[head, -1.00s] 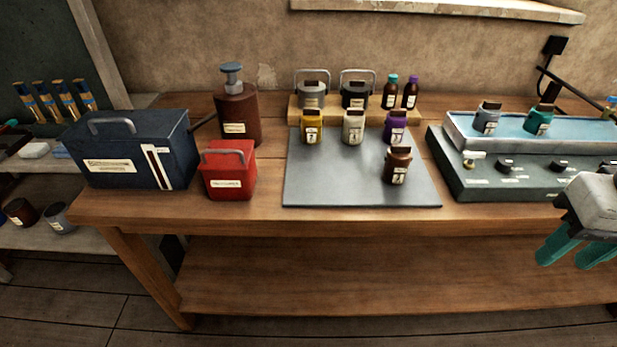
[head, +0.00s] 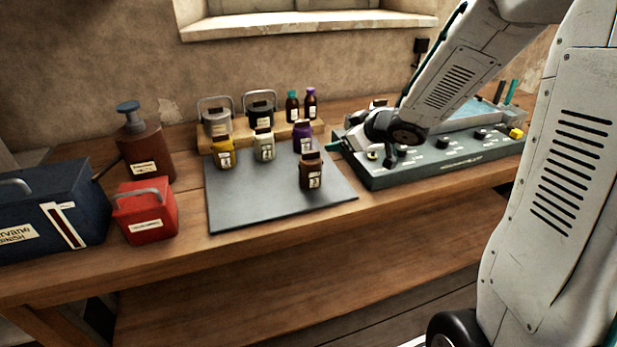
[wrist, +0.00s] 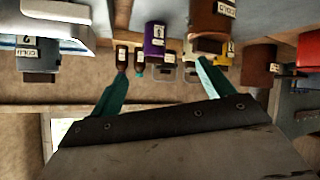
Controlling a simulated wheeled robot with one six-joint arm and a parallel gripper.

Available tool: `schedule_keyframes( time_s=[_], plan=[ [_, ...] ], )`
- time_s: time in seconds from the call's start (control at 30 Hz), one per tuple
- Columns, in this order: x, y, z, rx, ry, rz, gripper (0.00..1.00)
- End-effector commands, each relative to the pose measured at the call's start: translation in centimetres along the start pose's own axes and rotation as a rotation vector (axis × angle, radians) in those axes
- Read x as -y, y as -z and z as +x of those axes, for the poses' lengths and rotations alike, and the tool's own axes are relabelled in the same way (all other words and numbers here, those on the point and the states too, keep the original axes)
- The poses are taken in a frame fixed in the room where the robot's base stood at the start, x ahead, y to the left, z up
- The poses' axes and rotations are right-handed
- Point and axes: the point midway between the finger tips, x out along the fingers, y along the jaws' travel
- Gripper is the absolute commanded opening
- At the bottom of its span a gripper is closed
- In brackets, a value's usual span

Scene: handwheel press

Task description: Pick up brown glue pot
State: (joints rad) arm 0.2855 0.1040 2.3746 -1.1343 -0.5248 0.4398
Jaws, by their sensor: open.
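The brown glue pot (head: 311,173) stands upright near the front right of the grey mat (head: 245,205), with a dark lid and a pale label on its front. It also shows in the wrist view (wrist: 211,17), where the picture is upside down. My gripper (head: 335,146) is to the right of the pot, low beside the mat's right side; only a teal fingertip shows clearly in the head view. In the wrist view my gripper (wrist: 162,68) has its two teal fingers spread wide with nothing held between them. The pot is apart from the fingers, ahead of them.
Purple (head: 303,138), cream (head: 264,146) and yellow (head: 223,153) pots stand behind on the mat. A wooden riser behind holds two lidded cans and two small bottles. A grey-green control box (head: 440,160) lies under my arm. A red box (head: 146,212) is left.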

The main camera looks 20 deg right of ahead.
Motion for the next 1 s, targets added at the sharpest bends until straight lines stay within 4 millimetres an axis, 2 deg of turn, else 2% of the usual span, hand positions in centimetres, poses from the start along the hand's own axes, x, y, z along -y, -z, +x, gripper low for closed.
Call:
schedule_keyframes(
  time_s=[0.03,0.1,0.2,0.33,0.73,1.0],
  plan=[
    [1.0,-0.9,1.4,-0.037,0.082,0.004,0.80],
    [2.5,-1.4,2.3,-0.091,0.187,0.009,0.80],
    [4.2,-2.1,2.9,-0.146,0.303,0.025,0.80],
    [5.5,-2.5,3.2,-0.184,0.388,0.042,0.80],
    [7.2,-1.7,6.5,-0.193,0.410,0.043,0.80],
    [8.5,-0.8,9.9,-0.193,0.408,0.042,0.80]
  ],
)
